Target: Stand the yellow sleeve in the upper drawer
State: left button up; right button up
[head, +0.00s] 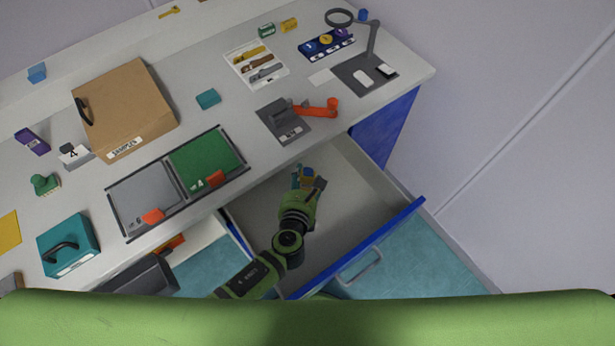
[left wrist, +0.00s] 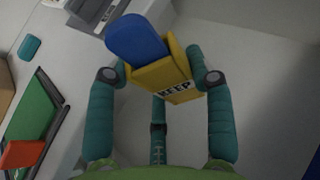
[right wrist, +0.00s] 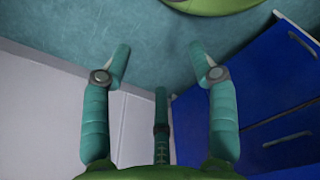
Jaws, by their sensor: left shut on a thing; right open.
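The yellow sleeve (left wrist: 178,82) is held in my left gripper (left wrist: 165,75). It carries a "KEEP" label, and a blue rounded piece (left wrist: 136,38) stands out of one end. In the head view the left gripper (head: 307,182) is over the open upper drawer (head: 345,187), with the sleeve (head: 296,172) partly hidden by the fingers. I cannot tell whether the sleeve touches the drawer floor. The drawer is pulled out and its visible floor is bare. My right gripper (right wrist: 160,75) is open and empty, facing the teal floor, away from the drawer.
The drawer's blue front edge (head: 352,250) has a metal handle (head: 361,264). Blue drawer fronts (right wrist: 275,85) are near the right gripper.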

aim_at(304, 188)
pick_arm(q)
jog(key=f, duration=0.1)
jog(key=f+b, duration=0.2)
jog(key=shift+w+f, duration=0.2)
jog(key=shift+w, duration=0.1)
notch_tip(304, 188, down, 3)
jog(key=b, duration=0.3)
jog(key=shift+s+r, duration=0.1)
jog(key=shift+r, duration=0.1)
jog(key=shift+f, duration=0.2)
pick_arm(e)
notch_tip(304, 188, down, 7)
jog(key=shift+s+r, duration=0.2)
jog(key=shift+s, duration=0.15)
pick_arm(q)
jog(key=shift+r, duration=0.1)
pick_arm(e)
jog(key=shift+w+d+r, duration=0.1)
jog(key=shift+w, duration=0.15)
jog(key=shift+r, duration=0.1)
pick_arm(q)
notch_tip(304, 188, down, 7)
jog(key=b, duration=0.6)
pick_arm(e)
notch_tip(304, 188, down, 6)
jog(key=shift+w, duration=0.15)
